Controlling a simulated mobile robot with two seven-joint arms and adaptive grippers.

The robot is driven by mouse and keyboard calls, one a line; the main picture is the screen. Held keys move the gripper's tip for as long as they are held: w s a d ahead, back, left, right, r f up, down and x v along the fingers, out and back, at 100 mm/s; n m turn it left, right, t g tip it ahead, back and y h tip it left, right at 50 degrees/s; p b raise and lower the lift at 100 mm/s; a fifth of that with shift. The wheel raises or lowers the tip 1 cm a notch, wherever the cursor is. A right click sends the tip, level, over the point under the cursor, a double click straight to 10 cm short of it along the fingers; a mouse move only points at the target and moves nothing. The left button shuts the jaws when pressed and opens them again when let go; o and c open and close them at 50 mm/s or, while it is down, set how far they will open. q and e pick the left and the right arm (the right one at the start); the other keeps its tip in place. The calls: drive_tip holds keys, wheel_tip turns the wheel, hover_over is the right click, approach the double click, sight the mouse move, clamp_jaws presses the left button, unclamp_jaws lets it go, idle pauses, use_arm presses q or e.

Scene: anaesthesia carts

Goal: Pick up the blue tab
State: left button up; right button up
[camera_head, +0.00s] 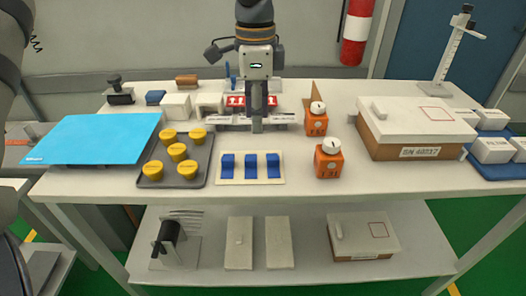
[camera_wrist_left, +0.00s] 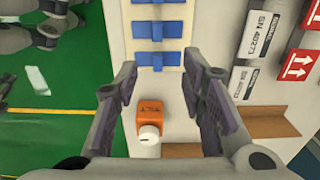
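Three blue tabs sit in a row on a cream strip (camera_head: 251,182) at the middle front of the table; the right-hand one is the near blue tab (camera_head: 273,166). In the left wrist view the tabs run up the top of the picture, with the lowest blue tab (camera_wrist_left: 158,59) just beyond the fingertips. My left gripper (camera_head: 257,127) hangs behind the strip in the head view. In the wrist view my left gripper (camera_wrist_left: 160,68) has its fingers wide apart with nothing held. Its height above the table is hard to tell. My right gripper is not in view.
An orange block (camera_head: 328,160) with a white knob stands right of the strip; a second orange block (camera_head: 316,122) is behind it. A dark tray (camera_head: 197,170) of yellow knobs is close on the left. A lidded box (camera_head: 415,125) stands at the right.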

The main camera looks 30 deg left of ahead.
sight(255, 159)
use_arm(q)
drive_tip(key=f, duration=0.9)
drive_tip(key=shift+s+a+f, duration=0.1)
drive_tip(key=shift+s+f, duration=0.3)
drive_tip(key=shift+w+f+b, duration=0.1)
drive_tip(key=shift+f+b, duration=0.2)
drive_tip(key=shift+f, duration=0.15)
clamp_jaws()
